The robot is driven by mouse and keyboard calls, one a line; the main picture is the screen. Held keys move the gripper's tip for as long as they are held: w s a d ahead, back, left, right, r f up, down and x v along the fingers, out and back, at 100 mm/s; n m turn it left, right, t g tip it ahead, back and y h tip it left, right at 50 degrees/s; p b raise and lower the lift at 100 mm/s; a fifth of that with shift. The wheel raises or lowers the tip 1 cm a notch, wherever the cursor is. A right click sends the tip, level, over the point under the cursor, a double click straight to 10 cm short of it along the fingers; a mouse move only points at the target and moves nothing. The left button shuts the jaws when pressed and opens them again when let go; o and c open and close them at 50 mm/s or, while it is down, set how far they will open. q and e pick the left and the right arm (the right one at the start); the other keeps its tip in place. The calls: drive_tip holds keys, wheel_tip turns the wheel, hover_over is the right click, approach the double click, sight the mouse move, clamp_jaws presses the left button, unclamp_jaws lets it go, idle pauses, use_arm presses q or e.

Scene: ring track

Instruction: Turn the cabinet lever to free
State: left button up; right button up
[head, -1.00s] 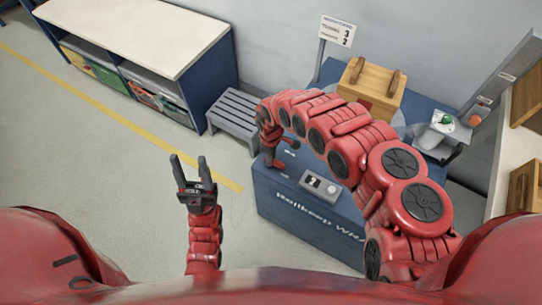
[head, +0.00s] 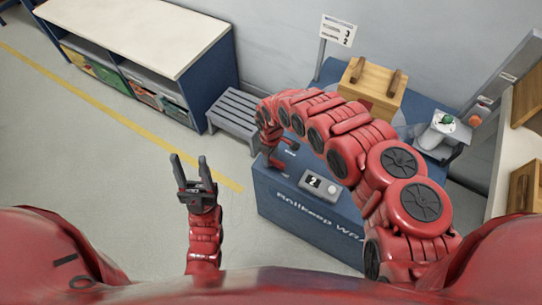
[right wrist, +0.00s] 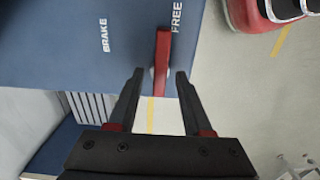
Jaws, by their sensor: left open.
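The blue cabinet (head: 300,215) stands in front of me, with a small display on its top reading 2. In the right wrist view its blue face (right wrist: 60,70) carries the white words BRAKE and FREE. The red lever (right wrist: 163,55) lies along the FREE word, clear of BRAKE. My right gripper (right wrist: 160,73) is open, its fingers on either side of the lever's near end with gaps on both sides. My left gripper (head: 187,160) is open and empty over the floor.
A grey slatted bench (head: 233,110) stands behind the cabinet's left end. A wooden box (head: 372,85) with handles and a device with a green knob (head: 447,120) stand at the back right. A long white-topped shelf (head: 140,35) is at upper left. Left floor is clear.

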wheel_tip(320, 180, up, 11)
drive_tip(key=p, duration=0.1)
wheel_tip(320, 180, up, 6)
drive_tip(key=r+p, duration=0.1)
drive_tip(key=p, duration=0.3)
hover_over(272, 158)
drive_tip(key=shift+s+a+f, duration=0.1)
drive_tip(key=shift+a+f, duration=0.1)
drive_tip(key=shift+f, duration=0.05)
